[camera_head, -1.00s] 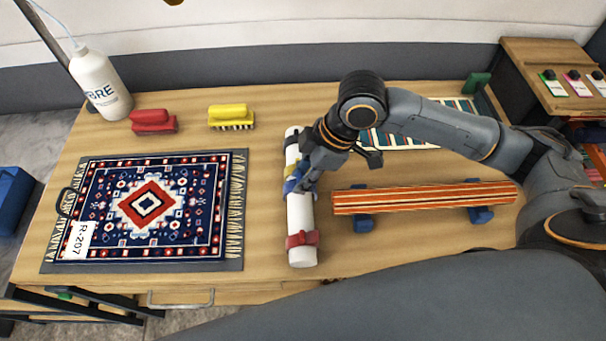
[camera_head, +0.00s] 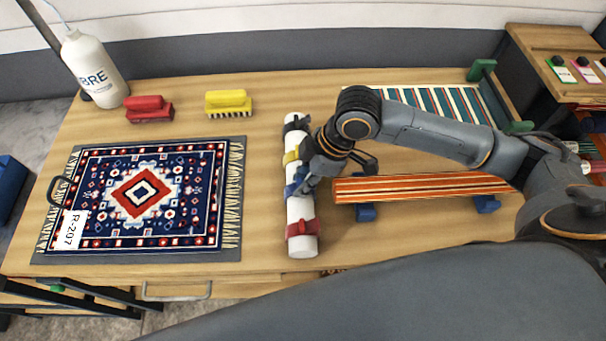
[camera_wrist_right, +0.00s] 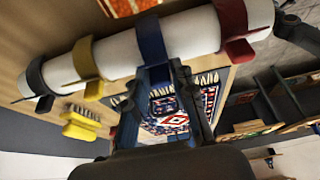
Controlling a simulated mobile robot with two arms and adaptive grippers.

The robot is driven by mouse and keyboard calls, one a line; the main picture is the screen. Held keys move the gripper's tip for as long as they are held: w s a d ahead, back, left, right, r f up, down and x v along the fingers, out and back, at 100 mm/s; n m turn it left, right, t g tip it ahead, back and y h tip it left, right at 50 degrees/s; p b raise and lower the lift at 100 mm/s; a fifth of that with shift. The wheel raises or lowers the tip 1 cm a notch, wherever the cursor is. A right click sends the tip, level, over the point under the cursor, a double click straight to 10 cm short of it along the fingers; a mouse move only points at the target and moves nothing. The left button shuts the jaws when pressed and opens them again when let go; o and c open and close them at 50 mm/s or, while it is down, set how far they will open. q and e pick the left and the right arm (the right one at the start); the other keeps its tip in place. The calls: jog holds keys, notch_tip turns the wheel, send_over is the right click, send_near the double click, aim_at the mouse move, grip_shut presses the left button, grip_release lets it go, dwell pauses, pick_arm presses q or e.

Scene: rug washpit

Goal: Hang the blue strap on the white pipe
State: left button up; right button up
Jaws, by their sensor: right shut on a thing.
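The white pipe (camera_head: 301,210) lies on the table, running front to back, with a black, a yellow, a blue and a red strap along it. The blue strap (camera_head: 297,187) sits between the yellow strap (camera_head: 290,157) and the red strap (camera_head: 302,229). My right gripper (camera_head: 305,184) is at the pipe's right side, shut on the blue strap. In the right wrist view the blue strap (camera_wrist_right: 151,42) crosses the pipe (camera_wrist_right: 122,55), and its end runs between the fingers (camera_wrist_right: 160,76). Whether it goes fully round the pipe is hidden. My left gripper is out of view.
A patterned rug (camera_head: 140,195) lies left of the pipe. A red brush (camera_head: 148,109) and a yellow brush (camera_head: 228,103) stand behind it, by a white bottle (camera_head: 93,70). An orange striped piece (camera_head: 420,186) on blue supports lies right of the pipe, under my right arm.

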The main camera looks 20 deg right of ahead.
jog(key=shift+f, duration=0.15)
jog(key=o, duration=1)
jog(key=v, duration=1.2)
jog(key=shift+s, duration=0.1)
